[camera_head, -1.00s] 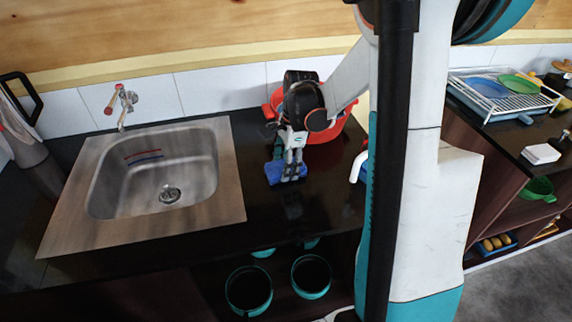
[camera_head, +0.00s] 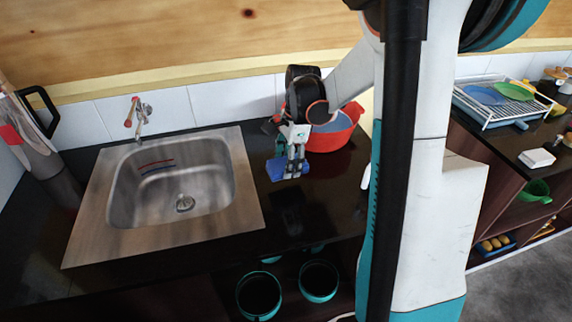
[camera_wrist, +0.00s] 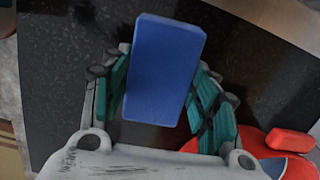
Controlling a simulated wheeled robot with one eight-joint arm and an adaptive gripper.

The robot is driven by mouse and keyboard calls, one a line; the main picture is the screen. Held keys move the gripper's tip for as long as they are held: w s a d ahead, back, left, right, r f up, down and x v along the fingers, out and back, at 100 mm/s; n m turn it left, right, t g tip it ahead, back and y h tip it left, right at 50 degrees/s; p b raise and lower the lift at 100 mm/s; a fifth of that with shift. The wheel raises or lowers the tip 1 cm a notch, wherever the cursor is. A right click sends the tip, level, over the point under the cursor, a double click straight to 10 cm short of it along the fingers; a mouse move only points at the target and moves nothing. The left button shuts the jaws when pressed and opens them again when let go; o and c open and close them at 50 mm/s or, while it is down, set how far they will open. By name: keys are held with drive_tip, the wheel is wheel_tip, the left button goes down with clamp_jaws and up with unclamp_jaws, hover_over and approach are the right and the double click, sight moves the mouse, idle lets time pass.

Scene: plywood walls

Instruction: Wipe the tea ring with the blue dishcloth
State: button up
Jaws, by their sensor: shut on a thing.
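The blue dishcloth (camera_head: 288,168) looks like a flat, folded rectangular pad. My gripper (camera_head: 293,160) is shut on it, pointing down over the dark counter, just right of the sink. In the wrist view the dishcloth (camera_wrist: 163,70) sits between the two teal-padded fingers of my gripper (camera_wrist: 165,95). I cannot tell whether the cloth touches the counter or hangs just above it. I cannot make out the tea ring in either view; the counter is dark and glossy, and the cloth and gripper hide part of it.
A red bowl (camera_head: 333,139) stands on the counter close behind and right of my gripper. The steel sink (camera_head: 88,228) lies to the left. The dark counter (camera_head: 310,205) in front of the gripper looks clear. A dish rack (camera_head: 505,108) stands far right.

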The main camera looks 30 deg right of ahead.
drive_tip(key=shift+r+p, duration=0.75)
drive_tip(key=shift+r, duration=0.6)
drive_tip(key=shift+a, duration=0.1)
